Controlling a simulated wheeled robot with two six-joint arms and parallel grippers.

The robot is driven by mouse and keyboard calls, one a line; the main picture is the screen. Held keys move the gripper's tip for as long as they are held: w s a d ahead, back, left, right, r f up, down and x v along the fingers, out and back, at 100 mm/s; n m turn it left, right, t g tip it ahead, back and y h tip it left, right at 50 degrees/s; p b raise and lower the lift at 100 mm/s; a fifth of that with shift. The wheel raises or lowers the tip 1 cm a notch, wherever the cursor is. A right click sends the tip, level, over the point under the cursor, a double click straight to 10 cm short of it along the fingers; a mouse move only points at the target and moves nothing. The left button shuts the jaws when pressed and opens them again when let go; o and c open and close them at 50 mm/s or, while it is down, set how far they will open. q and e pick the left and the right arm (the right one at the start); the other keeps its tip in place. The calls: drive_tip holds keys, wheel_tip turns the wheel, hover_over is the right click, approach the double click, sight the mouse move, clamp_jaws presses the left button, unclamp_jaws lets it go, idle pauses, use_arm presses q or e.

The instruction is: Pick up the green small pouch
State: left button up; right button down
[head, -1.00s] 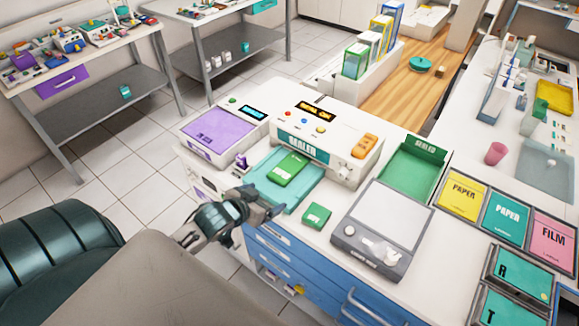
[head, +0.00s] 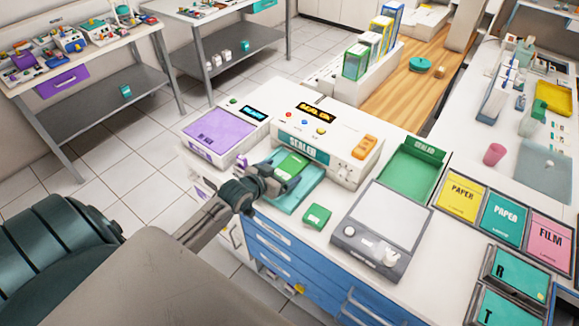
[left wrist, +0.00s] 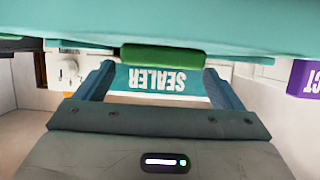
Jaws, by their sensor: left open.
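A flat green pouch (head: 291,164) with a pale label lies on the teal tray (head: 294,203) in front of the sealer (head: 325,140). My left gripper (head: 282,178) is open at the near left of this pouch and hides part of it. In the left wrist view, a green end of the pouch (left wrist: 162,57) shows between the spread fingers of the left gripper (left wrist: 160,72), with the teal tray (left wrist: 230,35) along the top. I cannot tell whether the fingers touch it. A smaller green packet (head: 317,215) lies on the white counter. My right gripper is not in view.
A grey scale (head: 385,225) stands right of the small packet, with a green tray (head: 408,175) marked SEALED behind it. A purple-topped device (head: 218,132) is left of the sealer. Paper and film bins (head: 505,218) line the right. Blue drawers are below.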

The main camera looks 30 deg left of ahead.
sight(290, 166)
use_arm(q)
drive_tip(key=x, duration=0.3)
drive_tip(key=shift+w, duration=0.25)
drive_tip(key=shift+s, duration=0.15)
drive_tip(key=c, duration=1.1)
drive_tip(key=shift+p, duration=0.3)
